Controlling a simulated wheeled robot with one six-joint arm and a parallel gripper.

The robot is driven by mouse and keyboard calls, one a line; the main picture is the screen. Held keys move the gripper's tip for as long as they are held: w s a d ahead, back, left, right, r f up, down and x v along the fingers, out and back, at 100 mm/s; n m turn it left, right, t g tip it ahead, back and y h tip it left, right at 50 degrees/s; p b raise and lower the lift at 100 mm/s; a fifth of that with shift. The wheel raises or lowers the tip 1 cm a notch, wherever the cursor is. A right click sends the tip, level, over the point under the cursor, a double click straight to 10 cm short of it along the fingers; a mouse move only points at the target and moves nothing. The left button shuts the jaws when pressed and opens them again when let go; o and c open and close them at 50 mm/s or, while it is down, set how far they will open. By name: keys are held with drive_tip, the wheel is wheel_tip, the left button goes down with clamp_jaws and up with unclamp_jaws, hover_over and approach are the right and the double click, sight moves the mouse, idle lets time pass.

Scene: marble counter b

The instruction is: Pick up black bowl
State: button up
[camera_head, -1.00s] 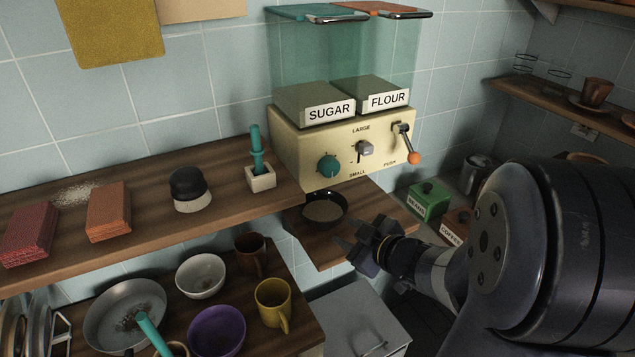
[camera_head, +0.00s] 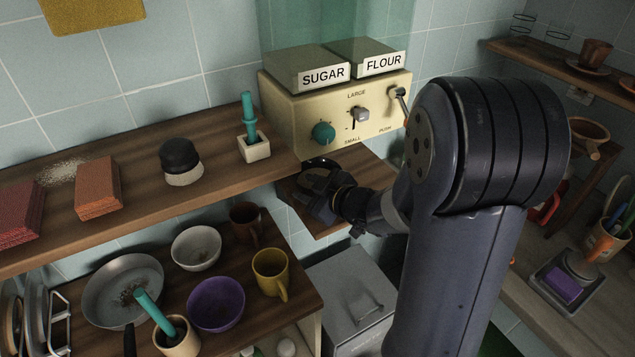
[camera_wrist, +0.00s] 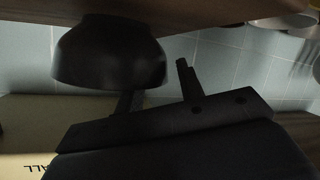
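The black bowl (camera_wrist: 108,55) fills the upper left of the wrist view, which looks upside down, with its base against the wooden surface. In the head view only a bit of its dark rim (camera_head: 318,163) shows behind my gripper (camera_head: 312,188). My gripper (camera_wrist: 158,85) is open, with its two fingers apart. One finger's tip is hidden by the bowl at its rim; the other stands outside, beside the bowl. I cannot tell whether either finger touches it.
The bowl's small wooden shelf (camera_head: 362,166) lies below the cream dispenser (camera_head: 340,118) labelled sugar and flour. A teal-handled tool in a white holder (camera_head: 254,148) stands on the shelf to the left. A purple bowl (camera_head: 216,304) and yellow mug (camera_head: 271,276) sit lower.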

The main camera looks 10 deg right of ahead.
drive_tip(key=shift+x, duration=0.95)
clamp_jaws()
drive_tip(key=shift+r, duration=0.1)
